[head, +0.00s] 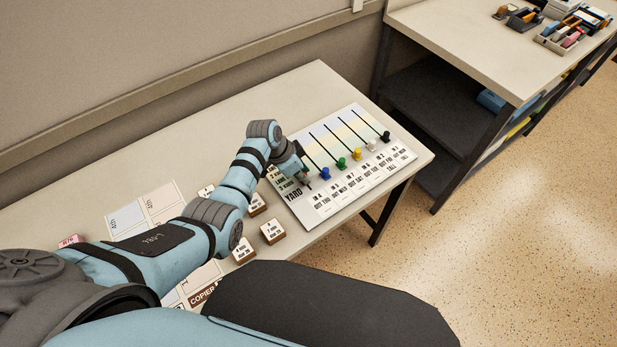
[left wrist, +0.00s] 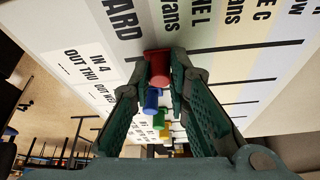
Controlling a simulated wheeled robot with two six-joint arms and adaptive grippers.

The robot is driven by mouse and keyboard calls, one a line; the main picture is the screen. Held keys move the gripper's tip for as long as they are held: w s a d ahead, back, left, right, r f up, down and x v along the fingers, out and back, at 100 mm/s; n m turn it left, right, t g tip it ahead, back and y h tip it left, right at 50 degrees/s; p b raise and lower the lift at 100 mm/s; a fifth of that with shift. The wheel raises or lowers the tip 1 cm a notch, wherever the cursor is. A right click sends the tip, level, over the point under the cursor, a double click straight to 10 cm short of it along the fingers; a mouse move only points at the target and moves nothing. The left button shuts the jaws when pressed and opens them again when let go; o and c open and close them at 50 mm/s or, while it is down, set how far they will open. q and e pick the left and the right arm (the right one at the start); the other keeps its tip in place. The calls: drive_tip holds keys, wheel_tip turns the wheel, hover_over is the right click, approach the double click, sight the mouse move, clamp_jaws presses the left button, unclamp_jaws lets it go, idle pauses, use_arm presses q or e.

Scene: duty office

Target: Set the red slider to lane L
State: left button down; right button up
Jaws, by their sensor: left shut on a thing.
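The white slider board (head: 318,207) lies on the table, with dark slots and printed labels. The red slider (left wrist: 159,64) shows between my left fingertips in the left wrist view, near the "YARD" lettering. My left gripper (left wrist: 158,78) is shut on it; in the head view the gripper (head: 303,176) is at the board's left part and largely hides the red slider. The blue slider (head: 325,173), green slider (head: 341,163), yellow slider (head: 357,154), white slider (head: 371,145) and black slider (head: 385,136) stand along the label end. My right gripper is out of view.
Wooden blocks with white labels (head: 272,231) lie on the table (head: 290,98) left of the board. A printed sheet (head: 150,207) lies beyond my arm. A wall (head: 150,60) runs behind. A second desk (head: 470,45) with stationery stands at the right, past a gap.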

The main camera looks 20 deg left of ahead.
use_arm(q)
drive_tip(key=w+a, duration=0.2)
drive_tip(key=shift+a+f, duration=0.15)
drive_tip(key=shift+a, duration=0.15)
drive_tip(key=shift+s+d, duration=0.1)
drive_tip(key=shift+s, duration=0.05)
drive_tip(key=c, duration=1.9)
unclamp_jaws()
drive_tip(key=shift+d, duration=0.15)
drive_tip(key=shift+c, duration=0.2)
drive_tip(key=o, duration=0.4)
drive_tip(key=shift+d, duration=0.1)
drive_tip(key=v, duration=1.2)
